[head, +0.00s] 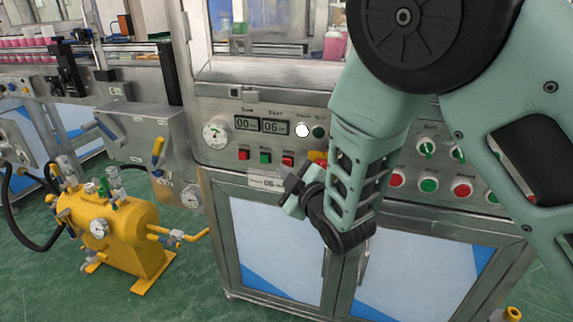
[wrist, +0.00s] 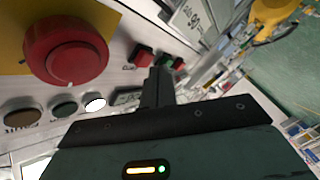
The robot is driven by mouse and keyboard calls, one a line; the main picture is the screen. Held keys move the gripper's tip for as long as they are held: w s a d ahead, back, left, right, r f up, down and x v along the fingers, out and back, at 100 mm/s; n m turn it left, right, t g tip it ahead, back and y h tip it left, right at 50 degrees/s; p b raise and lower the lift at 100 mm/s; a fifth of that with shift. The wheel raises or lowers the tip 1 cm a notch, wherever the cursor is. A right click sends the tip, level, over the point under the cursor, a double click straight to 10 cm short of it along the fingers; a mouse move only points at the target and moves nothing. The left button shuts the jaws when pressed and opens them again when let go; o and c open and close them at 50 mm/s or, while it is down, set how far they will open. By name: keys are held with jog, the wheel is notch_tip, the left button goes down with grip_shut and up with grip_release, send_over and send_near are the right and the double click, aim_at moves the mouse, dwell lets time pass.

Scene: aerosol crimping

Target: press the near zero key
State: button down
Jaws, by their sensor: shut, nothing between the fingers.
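A row of small square keys sits on the steel control panel below two displays: a left red key (head: 243,154), a green key (head: 265,157) and a right red key (head: 288,160). Their labels are too small to read, so I cannot tell which is the zero key. In the wrist view, the right red key (wrist: 143,54) and green key (wrist: 165,62) show just beyond my fingertips. My gripper (head: 287,182) is shut and empty, in front of the panel just below the right red key. It also shows in the wrist view (wrist: 158,72). Contact with a key cannot be seen.
A large red mushroom button (wrist: 66,52) on a yellow plate is close beside my gripper. A lit white button (head: 302,130), a gauge (head: 215,133) and displays (head: 247,124) sit above the keys. A yellow tank (head: 110,230) stands at the left.

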jog(key=shift+s+a, duration=0.1)
jog(key=shift+s, duration=0.15)
jog(key=s, duration=0.1)
jog(key=s+a, duration=0.1)
jog(key=s, duration=0.2)
jog(key=shift+s+a, duration=0.25)
jog(key=shift+a, duration=0.05)
dwell(0.6)
jog(key=s+d+r+m+g+h, duration=0.15)
jog(key=s+d+g, duration=0.35)
jog(key=s, duration=0.5)
jog(key=s+d+r+m+g+h, duration=0.1)
jog(key=s+d+m+g+h, duration=0.3)
jog(key=s, duration=0.5)
jog(key=s+d+r+m+g+h, duration=0.1)
jog(key=s+d+m+g+h, duration=0.1)
jog(key=s+d+g, duration=0.6)
jog(key=a+r+p, duration=0.2)
jog(key=r+p, duration=0.8)
jog(key=s+a+r+t+p, duration=0.1)
jog(key=r+p, duration=0.9)
jog(key=p, duration=0.1)
jog(key=shift+s+a+t+p, duration=0.15)
jog(key=shift+a+t+p, duration=0.15)
jog(key=shift+a, duration=0.05)
